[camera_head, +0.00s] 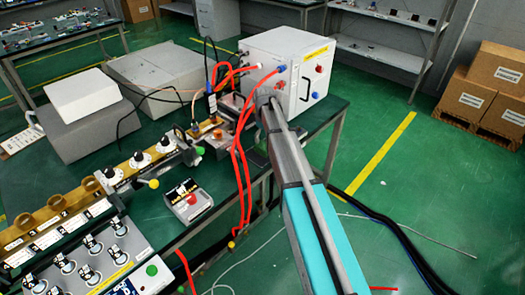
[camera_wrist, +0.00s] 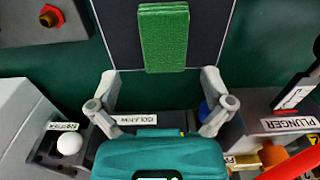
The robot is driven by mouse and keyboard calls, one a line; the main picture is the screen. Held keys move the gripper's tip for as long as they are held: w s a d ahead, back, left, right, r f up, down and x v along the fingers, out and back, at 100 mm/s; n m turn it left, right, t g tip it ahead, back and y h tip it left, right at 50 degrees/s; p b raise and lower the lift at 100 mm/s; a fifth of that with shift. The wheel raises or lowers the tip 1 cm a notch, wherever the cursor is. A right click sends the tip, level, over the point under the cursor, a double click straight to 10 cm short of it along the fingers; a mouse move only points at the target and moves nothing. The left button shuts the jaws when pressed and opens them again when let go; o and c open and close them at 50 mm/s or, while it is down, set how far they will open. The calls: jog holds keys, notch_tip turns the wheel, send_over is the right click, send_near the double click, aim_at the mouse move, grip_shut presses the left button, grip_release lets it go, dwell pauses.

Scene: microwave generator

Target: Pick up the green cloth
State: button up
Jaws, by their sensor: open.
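The green cloth (camera_wrist: 165,37) shows in the wrist view at the top centre. It is a textured upright rectangle lying on a dark panel with a pale edge. My gripper (camera_wrist: 159,76) is open and empty, with its two grey fingers spread wide. In the picture its fingertips lie just below the cloth's lower end, one to each side; I cannot tell the height gap. In the head view I cannot make out the cloth, and my arm covers part of the bench by the white box.
A white box (camera_head: 287,75) with knobs and a handle stands at the bench's far end. Red hoses (camera_head: 238,160) hang close to my arm. In the wrist view, a holder with a white ball (camera_wrist: 70,144) is at left and a PLUNGER label (camera_wrist: 290,124) at right.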

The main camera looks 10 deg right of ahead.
aim_at(264, 146)
jog(key=shift+f, duration=0.2)
jog(key=f+b, duration=0.3)
jog(key=shift+s+a, duration=0.15)
jog(key=shift+s, duration=0.1)
jog(key=shift+f+b, duration=0.95)
jog(key=shift+b, duration=0.15)
jog(key=c, duration=0.8)
jog(key=shift+r, duration=0.15)
